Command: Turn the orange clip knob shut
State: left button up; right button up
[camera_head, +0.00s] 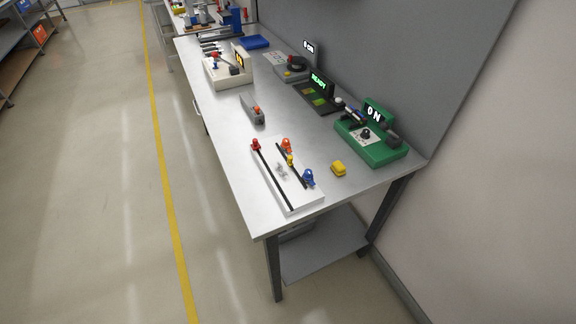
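The orange clip knob (287,144) stands at the far end of the right dark strip on a white board (306,203). The board lies near the front end of the grey table. A red knob (256,145) stands at the far end of the left strip. A blue knob (308,178) stands near the board's right edge, with a small yellow piece (290,160) and a grey piece (280,170) between. The orange knob is too small to tell how it is turned. Neither of my grippers is in view.
A yellow block (338,168) lies right of the board. A green device (372,145) with an "ON" display stands at the table's right edge. A grey box with an orange switch (253,110) lies behind the board. Bare table (225,132) is free left of the board.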

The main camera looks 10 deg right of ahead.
aim_at(286, 144)
jog(key=i+l+z, duration=0.1)
jog(key=l, duration=0.25)
jog(key=i+l+z, duration=0.15)
jog(key=l, duration=0.2)
jog(key=i+l+z, duration=0.1)
jog(key=l, duration=0.25)
jog(key=i+l+z, duration=0.1)
jog(key=l, duration=0.2)
